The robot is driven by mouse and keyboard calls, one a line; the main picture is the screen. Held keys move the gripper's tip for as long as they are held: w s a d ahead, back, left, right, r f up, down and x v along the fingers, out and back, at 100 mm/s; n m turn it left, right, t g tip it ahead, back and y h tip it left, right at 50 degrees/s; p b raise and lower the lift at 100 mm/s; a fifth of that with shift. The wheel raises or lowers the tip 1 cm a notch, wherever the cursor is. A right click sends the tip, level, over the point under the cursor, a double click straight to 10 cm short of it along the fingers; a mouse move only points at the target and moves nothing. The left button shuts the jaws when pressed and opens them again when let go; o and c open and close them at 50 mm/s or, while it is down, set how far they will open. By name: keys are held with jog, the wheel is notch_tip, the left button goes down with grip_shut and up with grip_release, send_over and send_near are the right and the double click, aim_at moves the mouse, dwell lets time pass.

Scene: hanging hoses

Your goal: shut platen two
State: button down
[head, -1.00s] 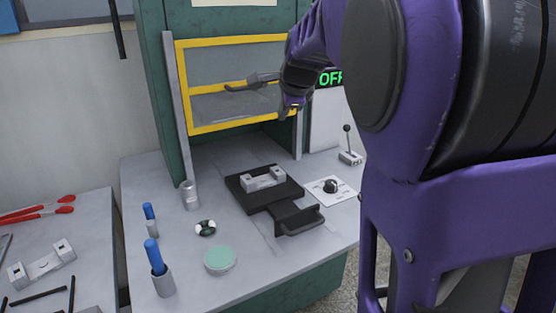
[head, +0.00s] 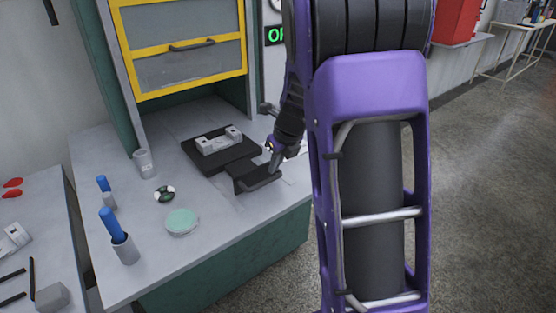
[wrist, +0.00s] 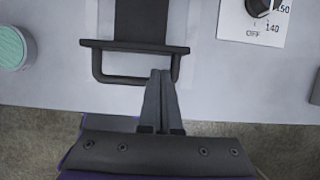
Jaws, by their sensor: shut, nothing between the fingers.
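A black platen (head: 238,164) lies on the grey bench top in front of the press opening, with a light grey metal block (head: 218,140) on it. No number marks it as platen two. Its black tongue ends in a bar handle (head: 262,183) towards the bench's front edge. The handle (wrist: 98,66) also shows in the wrist view. My gripper (head: 272,172) is at the right part of the handle. In the wrist view my gripper's fingers (wrist: 160,74) are together and empty, with their tips at the handle bar. I cannot tell whether they touch it.
A yellow-framed guard (head: 190,77) with a handle is above the opening. A dial plate (wrist: 255,22) lies right of the handle. A green-topped round tin (head: 182,221), blue-handled tools in cups (head: 118,238) and a small ring-like item (head: 165,194) stand to the left.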

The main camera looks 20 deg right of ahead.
jog(key=shift+b+x, duration=0.3)
jog(key=shift+x, duration=1.65)
